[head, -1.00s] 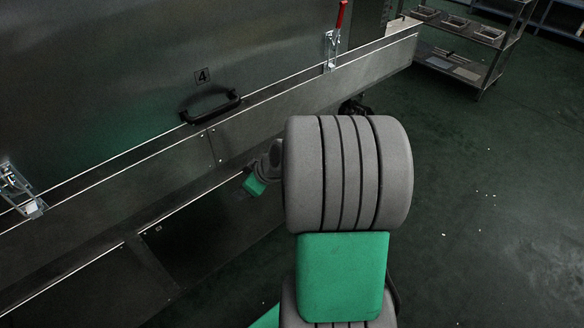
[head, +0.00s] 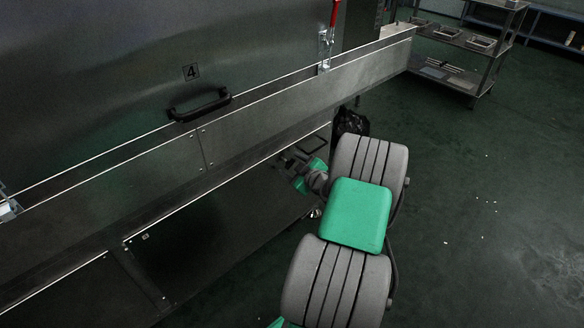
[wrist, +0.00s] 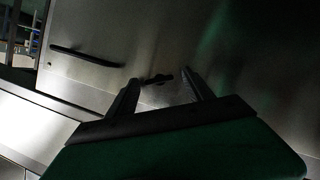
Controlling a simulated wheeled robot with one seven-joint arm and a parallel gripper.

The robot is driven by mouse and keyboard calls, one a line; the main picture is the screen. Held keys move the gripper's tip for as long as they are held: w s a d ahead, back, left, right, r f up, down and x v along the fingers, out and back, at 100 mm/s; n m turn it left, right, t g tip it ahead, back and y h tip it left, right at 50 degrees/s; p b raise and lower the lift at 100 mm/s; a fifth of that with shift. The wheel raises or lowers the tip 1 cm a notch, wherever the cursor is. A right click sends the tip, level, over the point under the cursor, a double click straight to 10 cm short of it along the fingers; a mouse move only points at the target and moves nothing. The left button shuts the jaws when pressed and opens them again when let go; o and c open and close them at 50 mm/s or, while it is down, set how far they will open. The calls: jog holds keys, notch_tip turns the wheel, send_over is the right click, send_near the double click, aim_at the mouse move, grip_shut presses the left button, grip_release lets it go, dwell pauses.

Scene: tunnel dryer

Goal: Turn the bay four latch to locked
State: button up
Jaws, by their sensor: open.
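In the wrist view a small dark latch-like knob (wrist: 157,79) sits on a bare metal panel, lying roughly level and slightly tilted. My gripper (wrist: 161,76) is open, with one finger to each side of this knob; I cannot tell whether they touch it. No label shows beside it. In the head view my gripper (head: 290,162) is small and partly hidden by my arm, below the ledge at the lower panel. The number 4 plate (head: 191,72) is on the upper panel, above a black handle (head: 200,104). The small knob cannot be made out in the head view.
A red-handled clamp (head: 326,45) stands upright at the upper panel's right. A metal ledge (head: 260,110) juts out above my gripper. A dark bar handle (wrist: 85,57) is left of the knob.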

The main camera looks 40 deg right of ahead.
jog(key=shift+c, duration=0.2)
grip_shut()
dwell(0.4)
